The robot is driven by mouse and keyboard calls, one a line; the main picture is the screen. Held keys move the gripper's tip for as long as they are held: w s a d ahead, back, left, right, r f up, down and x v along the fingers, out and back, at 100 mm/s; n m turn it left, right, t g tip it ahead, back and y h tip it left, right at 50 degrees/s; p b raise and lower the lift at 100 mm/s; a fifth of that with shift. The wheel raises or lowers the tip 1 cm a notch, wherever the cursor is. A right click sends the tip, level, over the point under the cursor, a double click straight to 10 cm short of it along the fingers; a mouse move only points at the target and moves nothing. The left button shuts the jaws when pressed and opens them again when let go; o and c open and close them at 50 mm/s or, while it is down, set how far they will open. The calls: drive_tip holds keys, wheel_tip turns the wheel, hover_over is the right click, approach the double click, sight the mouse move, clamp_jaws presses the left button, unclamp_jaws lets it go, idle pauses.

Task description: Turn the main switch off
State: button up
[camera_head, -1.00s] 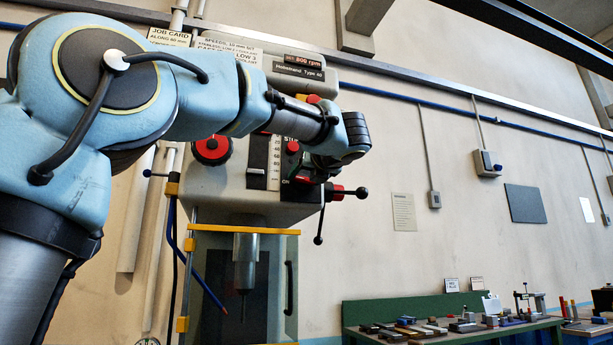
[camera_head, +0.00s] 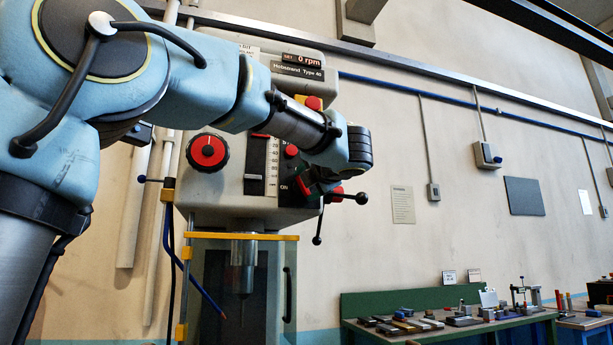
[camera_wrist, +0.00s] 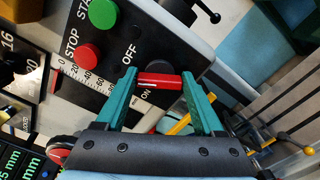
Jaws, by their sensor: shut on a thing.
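The main switch (camera_wrist: 160,82) is a red bar handle on the black panel, seen in the wrist view. The label OFF is printed above and left of it, and ON is partly hidden below it. My gripper (camera_wrist: 159,74) has its two teal fingers at the two ends of the red bar and is shut on it. I cannot tell which label the bar points to. In the head view my gripper (camera_head: 318,188) is at the right side of the machine's control panel, and the switch is mostly hidden there by my wrist.
A green start button (camera_wrist: 103,13) and red stop button (camera_wrist: 88,56) sit close by on the panel. A black-knobbed lever (camera_head: 350,198) sticks out right of my gripper. The machine's speed display (camera_head: 302,60) reads 0 rpm. A workbench (camera_head: 450,335) with tools stands to the right.

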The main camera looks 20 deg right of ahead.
drive_tip(key=shift+f+m+p, duration=0.15)
drive_tip(key=shift+m+p, duration=1.8)
drive_tip(key=shift+m, duration=0.85)
drive_tip(key=o, duration=1.4)
drive_tip(key=s+b, duration=0.1)
drive_tip(key=s, duration=0.2)
drive_tip(key=s+a+b, duration=0.1)
drive_tip(key=s, duration=0.6)
drive_tip(key=shift+s+a+b, duration=0.15)
drive_tip(key=shift+s+b, duration=0.2)
drive_tip(key=shift+b, duration=0.05)
